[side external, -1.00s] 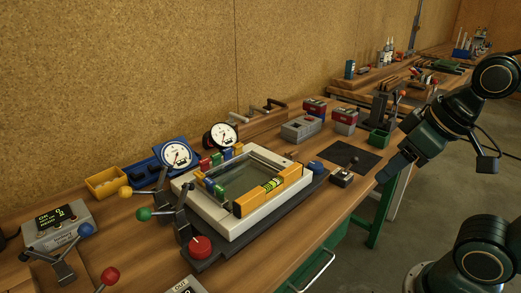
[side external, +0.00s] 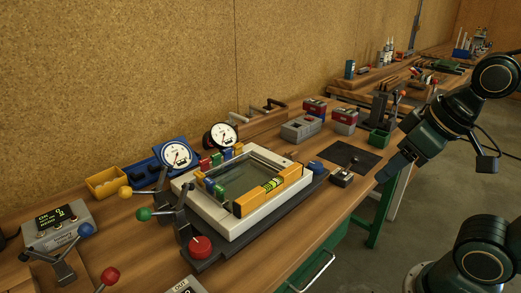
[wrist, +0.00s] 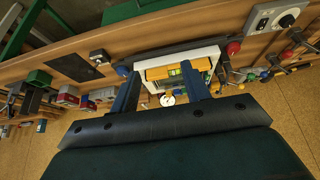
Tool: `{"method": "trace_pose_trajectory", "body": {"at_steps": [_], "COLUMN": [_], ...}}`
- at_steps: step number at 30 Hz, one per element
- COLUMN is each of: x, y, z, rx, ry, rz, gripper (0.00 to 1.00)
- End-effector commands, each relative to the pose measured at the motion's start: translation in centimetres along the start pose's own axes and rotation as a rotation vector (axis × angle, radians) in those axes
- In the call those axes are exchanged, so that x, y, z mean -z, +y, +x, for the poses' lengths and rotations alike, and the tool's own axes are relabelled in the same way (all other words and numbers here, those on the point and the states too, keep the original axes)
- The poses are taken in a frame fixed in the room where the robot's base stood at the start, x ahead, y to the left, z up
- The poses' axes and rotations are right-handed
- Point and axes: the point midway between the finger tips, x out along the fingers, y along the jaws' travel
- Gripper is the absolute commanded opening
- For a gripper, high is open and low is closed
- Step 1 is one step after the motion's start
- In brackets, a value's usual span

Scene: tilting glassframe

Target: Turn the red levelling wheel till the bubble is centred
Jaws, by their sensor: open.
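The red levelling wheel (side external: 200,247) is a round knob with a pale mark on top, on a dark base at the near left corner of the white tilting frame (side external: 228,222). It also shows in the wrist view (wrist: 233,48). The yellow-green bubble vial (side external: 272,184) sits in the orange bar on the frame's near side; the bubble's exact place is too small to tell. My gripper (side external: 383,175) is at the right, beyond the bench's front edge and well apart from the wheel. In the wrist view my gripper (wrist: 160,72) is open and empty.
Levers with green (side external: 143,214), yellow, blue and red balls stand left of the frame, close to the wheel. Two dial gauges (side external: 176,155) stand behind it. A grey display box (side external: 60,227) is at the left. A dark mat (side external: 352,157) lies right of the frame.

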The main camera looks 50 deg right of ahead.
Motion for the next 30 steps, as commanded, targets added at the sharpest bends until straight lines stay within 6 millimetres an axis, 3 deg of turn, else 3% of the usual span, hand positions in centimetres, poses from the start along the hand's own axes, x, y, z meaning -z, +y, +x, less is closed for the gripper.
{"method": "trace_pose_trajectory", "body": {"at_steps": [10, 13, 17, 23, 30], "x": [0.0, 0.1, 0.5, 2.7, 7.0], "y": [0.0, 0.0, -0.1, -0.8, -2.6], "z": [0.0, 0.0, -0.1, -0.1, 0.4], "rx": [0.000, 0.000, 0.004, 0.017, 0.032], "ry": [0.000, -0.001, -0.007, -0.041, -0.111], "rz": [0.000, 0.001, 0.010, 0.060, 0.166], "gripper": [0.47, 0.66, 0.67, 0.67, 0.67]}}
